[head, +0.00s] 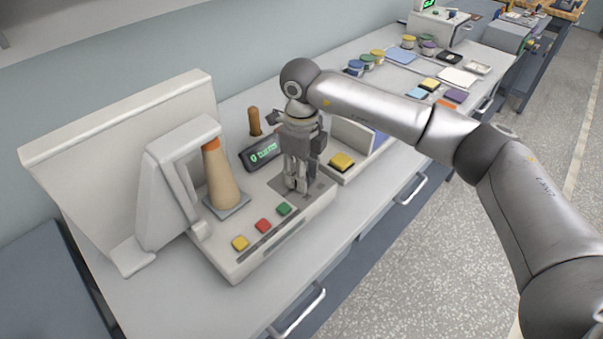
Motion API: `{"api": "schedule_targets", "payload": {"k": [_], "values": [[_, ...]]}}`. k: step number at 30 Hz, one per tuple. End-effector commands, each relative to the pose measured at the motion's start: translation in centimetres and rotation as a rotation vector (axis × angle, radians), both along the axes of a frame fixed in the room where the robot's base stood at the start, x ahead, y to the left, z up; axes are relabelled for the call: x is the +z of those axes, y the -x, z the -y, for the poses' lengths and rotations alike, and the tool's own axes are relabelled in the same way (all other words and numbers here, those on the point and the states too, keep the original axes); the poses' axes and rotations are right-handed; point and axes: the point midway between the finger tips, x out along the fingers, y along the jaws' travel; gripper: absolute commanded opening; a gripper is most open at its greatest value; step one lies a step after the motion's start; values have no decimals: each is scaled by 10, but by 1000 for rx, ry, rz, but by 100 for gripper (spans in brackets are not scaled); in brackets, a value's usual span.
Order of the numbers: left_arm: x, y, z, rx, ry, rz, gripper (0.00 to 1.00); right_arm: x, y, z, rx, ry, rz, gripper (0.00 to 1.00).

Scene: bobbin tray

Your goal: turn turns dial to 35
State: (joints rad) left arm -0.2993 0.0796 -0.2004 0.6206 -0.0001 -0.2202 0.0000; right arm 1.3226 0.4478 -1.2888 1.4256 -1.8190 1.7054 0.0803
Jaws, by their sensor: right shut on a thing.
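The winding machine (228,258) stands on the bench with a small display (263,153) showing green text that looks like "0 turns". My right gripper (296,190) points down at the right end of the machine, over a grey plate on its top. Its fingers are shut on what is most likely the turns dial, which the fingers hide. I cannot read the dial's mark or scale. My left gripper is not in view.
Yellow (240,243), red (263,225) and green (284,209) buttons line the machine's front. A tan cone (219,178) stands at its left. A yellow pad (342,161) lies right of the gripper. Jars and coloured pads sit farther back on the bench (365,203).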

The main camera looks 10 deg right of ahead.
Motion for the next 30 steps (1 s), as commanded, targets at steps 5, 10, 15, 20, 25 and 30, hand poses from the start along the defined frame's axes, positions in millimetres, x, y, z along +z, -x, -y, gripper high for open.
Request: {"api": "schedule_targets", "payload": {"k": [5, 10, 15, 20, 25, 30], "values": [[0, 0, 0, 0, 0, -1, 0, 1, -1, 0, -1, -1, 2, 11], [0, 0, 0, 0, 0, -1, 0, 1, -1, 0, -2, -1, 2, 45], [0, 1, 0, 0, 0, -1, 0, 1, 0, 0, -2, -1, 1, 57], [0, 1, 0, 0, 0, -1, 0, 0, 0, 0, -2, -1, 1, 57], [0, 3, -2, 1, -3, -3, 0, 7, -1, 0, -2, -2, 1, 57], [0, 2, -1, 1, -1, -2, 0, 34, -1, 0, -1, -2, 6, 57]]}}
